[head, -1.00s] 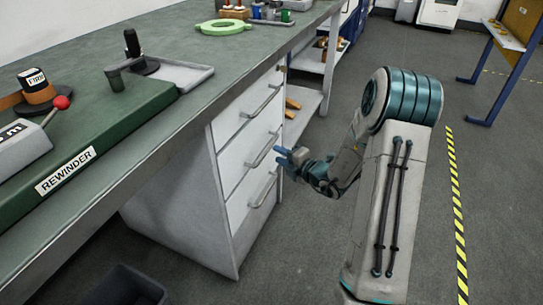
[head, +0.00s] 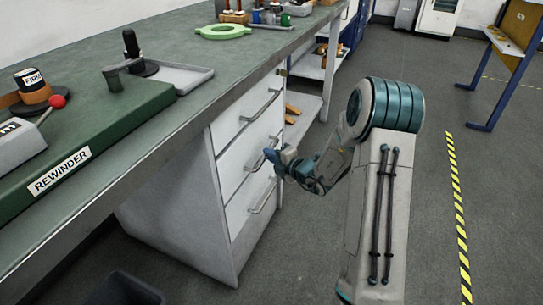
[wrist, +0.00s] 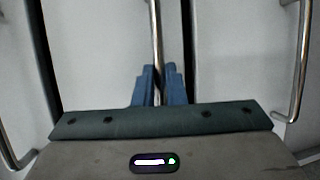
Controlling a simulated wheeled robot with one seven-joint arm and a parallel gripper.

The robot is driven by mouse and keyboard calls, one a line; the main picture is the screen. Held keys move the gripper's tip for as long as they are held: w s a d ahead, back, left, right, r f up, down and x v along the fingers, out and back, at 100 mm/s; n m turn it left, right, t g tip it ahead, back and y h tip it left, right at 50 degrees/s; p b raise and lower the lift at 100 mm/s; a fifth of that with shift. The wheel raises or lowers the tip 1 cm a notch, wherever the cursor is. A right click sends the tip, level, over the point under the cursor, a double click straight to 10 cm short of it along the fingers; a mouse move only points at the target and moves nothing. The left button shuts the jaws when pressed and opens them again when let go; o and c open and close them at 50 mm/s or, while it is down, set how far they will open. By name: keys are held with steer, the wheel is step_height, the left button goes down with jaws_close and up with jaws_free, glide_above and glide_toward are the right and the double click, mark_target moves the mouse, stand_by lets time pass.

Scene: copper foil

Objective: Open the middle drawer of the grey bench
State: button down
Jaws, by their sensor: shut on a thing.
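The grey bench (head: 95,215) has a white drawer unit under its worktop, with three drawers stacked one above another. The middle drawer (head: 231,165) has a metal bar handle (head: 252,162), and its front looks about level with the others. My gripper (head: 271,157) is at this handle. In the wrist view the blue fingers of my gripper (wrist: 159,82) are shut on the upright-looking handle bar (wrist: 154,35), one on each side. The middle drawer front (wrist: 95,60) lies behind them. The fingertips are partly hidden in the head view.
The top drawer handle (head: 262,106) and bottom drawer handle (head: 263,196) are close above and below. A dark bin (head: 122,288) stands on the floor at lower left. Open floor (head: 420,150) lies right of the bench, with a yellow-black stripe (head: 458,205).

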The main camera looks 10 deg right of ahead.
steer(key=s+d+p, duration=0.6)
steer(key=s+d, duration=0.3)
steer(key=d, duration=0.4)
steer(key=s+d+p, duration=0.7)
steer(key=s+d, duration=0.2)
steer(key=d, duration=0.4)
steer(key=shift+s, duration=0.4)
steer(key=c, duration=1.5)
jaws_free()
steer(key=p+v, duration=0.2)
steer(key=v, duration=1.1)
steer(key=shift+s+d, duration=0.15)
steer(key=shift+s, duration=0.25)
